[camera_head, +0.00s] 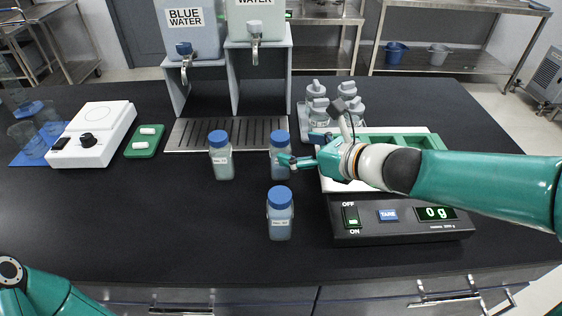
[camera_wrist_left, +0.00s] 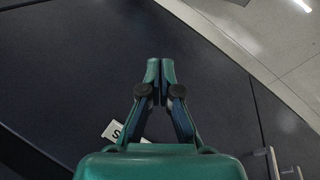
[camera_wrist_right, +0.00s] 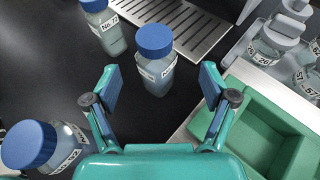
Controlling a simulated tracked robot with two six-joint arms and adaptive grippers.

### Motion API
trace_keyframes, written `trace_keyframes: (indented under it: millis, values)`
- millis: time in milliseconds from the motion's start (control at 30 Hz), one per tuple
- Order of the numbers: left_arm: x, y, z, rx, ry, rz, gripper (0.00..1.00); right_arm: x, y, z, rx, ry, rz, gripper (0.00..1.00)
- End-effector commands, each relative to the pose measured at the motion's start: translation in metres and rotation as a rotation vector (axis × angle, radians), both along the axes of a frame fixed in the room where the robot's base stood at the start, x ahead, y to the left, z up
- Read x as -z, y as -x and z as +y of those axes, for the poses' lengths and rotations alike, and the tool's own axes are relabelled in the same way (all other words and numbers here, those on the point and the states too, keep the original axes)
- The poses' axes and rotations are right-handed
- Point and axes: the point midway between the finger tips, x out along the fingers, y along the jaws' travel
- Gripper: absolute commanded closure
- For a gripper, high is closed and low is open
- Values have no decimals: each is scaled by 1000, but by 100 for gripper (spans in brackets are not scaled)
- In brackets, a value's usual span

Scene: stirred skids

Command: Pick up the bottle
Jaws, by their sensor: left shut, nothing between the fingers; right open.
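Three blue-capped, labelled bottles stand upright on the black bench. The back right bottle (camera_head: 280,160) is in front of my right gripper (camera_head: 298,150). In the right wrist view this bottle (camera_wrist_right: 155,72) stands between and just beyond the open fingers, with no contact visible. The back left bottle (camera_head: 221,160) is to its left and also shows in the right wrist view (camera_wrist_right: 108,30). The front bottle (camera_head: 280,217) is nearer the bench's front edge and shows at the lower left of the right wrist view (camera_wrist_right: 62,150). My left gripper (camera_wrist_left: 160,68) is shut and empty.
A scale (camera_head: 400,225) reading 0 g, with a green tray (camera_head: 415,140), is under my right arm. Grey-lidded bottles (camera_head: 318,110) stand behind it. Water dispensers (camera_head: 190,30) and a drip grate (camera_head: 180,135) are behind. A white stirrer (camera_head: 95,140) is left. The front-left bench is clear.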

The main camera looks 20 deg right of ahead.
Motion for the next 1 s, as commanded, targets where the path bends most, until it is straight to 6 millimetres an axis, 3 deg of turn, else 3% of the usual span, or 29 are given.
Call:
trace_keyframes:
  millis: [167, 500, 767, 867, 1000]
  values:
    - [2, 0, 0, 0, 0, 0, 100, 3, -8, 5, 0, 0, 1, 16]
    - [11, 0, 0, 0, 0, 0, 100, 15, -43, 27, 0, 0, 1, 16]
    - [10, 0, 0, 0, 0, 0, 100, 15, -46, 28, 1, 0, 0, 16]
    - [10, 0, 0, 0, 0, 0, 100, 15, -46, 28, 1, 0, 1, 28]
    - [10, 0, 0, 0, 0, 0, 100, 15, -46, 28, 1, 0, 1, 51]
